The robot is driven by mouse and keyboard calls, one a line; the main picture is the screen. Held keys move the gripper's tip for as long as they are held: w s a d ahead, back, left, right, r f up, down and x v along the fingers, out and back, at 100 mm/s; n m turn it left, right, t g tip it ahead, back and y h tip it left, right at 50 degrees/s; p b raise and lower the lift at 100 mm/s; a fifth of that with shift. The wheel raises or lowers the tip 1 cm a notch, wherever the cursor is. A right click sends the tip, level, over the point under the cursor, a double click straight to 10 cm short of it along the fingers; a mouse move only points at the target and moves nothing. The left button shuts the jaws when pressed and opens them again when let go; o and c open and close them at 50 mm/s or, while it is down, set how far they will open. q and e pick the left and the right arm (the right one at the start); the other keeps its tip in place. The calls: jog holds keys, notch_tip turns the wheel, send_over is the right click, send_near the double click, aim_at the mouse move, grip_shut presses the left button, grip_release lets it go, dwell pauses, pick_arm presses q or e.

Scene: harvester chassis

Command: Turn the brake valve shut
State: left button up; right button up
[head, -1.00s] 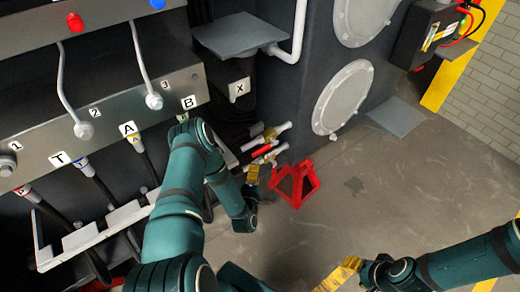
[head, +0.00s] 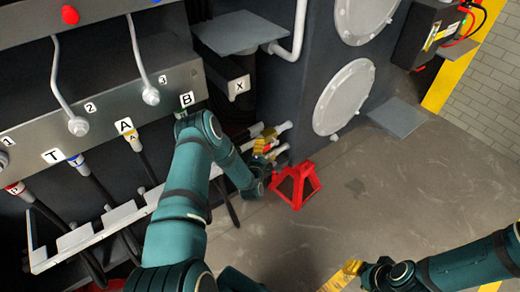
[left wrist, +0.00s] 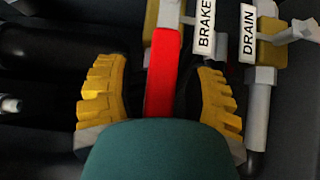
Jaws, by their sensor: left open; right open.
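The brake valve's red lever (left wrist: 163,72) runs upright in the left wrist view, beside the BRAKE label (left wrist: 205,25). My left gripper (left wrist: 160,95) is open, with one yellow finger on each side of the lever and visible gaps to both. The lever's lower end is hidden behind a teal part of my gripper. In the head view my left gripper (head: 262,146) is at the valve cluster, and the red lever is hidden there. My right gripper (head: 347,272) is open and empty over the floor at the bottom.
The drain valve (left wrist: 260,100), with its DRAIN label (left wrist: 248,30), stands close to the right finger. A pale valve handle (head: 284,127) shows beside my left gripper. A red stand (head: 297,184) is on the floor nearby.

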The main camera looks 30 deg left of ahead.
pick_arm(q)
grip_shut()
